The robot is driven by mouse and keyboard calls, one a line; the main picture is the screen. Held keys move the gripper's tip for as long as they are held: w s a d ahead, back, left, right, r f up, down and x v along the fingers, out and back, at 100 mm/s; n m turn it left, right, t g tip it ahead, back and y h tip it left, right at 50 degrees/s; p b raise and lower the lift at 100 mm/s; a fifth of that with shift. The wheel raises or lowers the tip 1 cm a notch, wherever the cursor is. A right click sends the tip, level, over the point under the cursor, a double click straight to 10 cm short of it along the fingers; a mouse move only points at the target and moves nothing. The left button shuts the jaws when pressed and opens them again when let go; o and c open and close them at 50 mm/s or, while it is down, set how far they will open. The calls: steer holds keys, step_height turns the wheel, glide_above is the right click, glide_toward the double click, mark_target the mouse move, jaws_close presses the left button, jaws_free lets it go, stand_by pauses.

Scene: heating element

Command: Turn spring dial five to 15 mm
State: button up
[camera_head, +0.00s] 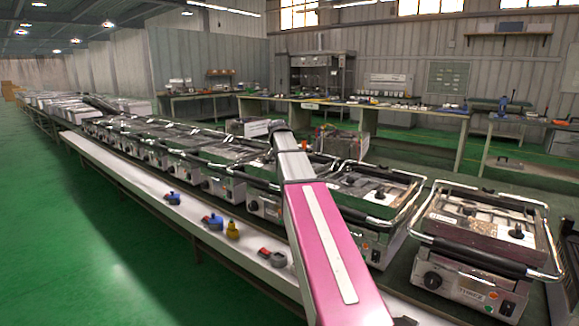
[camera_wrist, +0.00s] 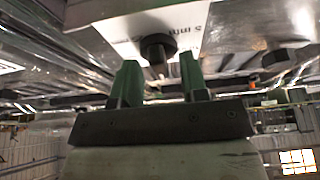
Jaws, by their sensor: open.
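A black dial knob (camera_wrist: 158,47) is in the wrist view, on a white plate (camera_wrist: 205,20) with partly visible print that reads "5 mm". My gripper (camera_wrist: 160,72) has two green fingers, open and apart, one on each side below the knob. The knob lies just beyond the gap between the fingertips; I cannot tell if either finger touches it. Its pointer setting is not readable. In the head view my pink arm reaches over the row of grills, and the gripper and this dial cannot be made out.
A grill (camera_head: 485,245) with a black front knob stands at the right, another (camera_head: 375,200) beside my arm, and several more run off to the left. A long white ledge (camera_head: 140,188) in front holds blue, yellow and red-grey parts. Green floor (camera_head: 70,230) is clear at left.

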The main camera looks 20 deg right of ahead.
steer(key=v, duration=1)
steer(key=shift+a, duration=0.1)
steer(key=shift+s, duration=0.15)
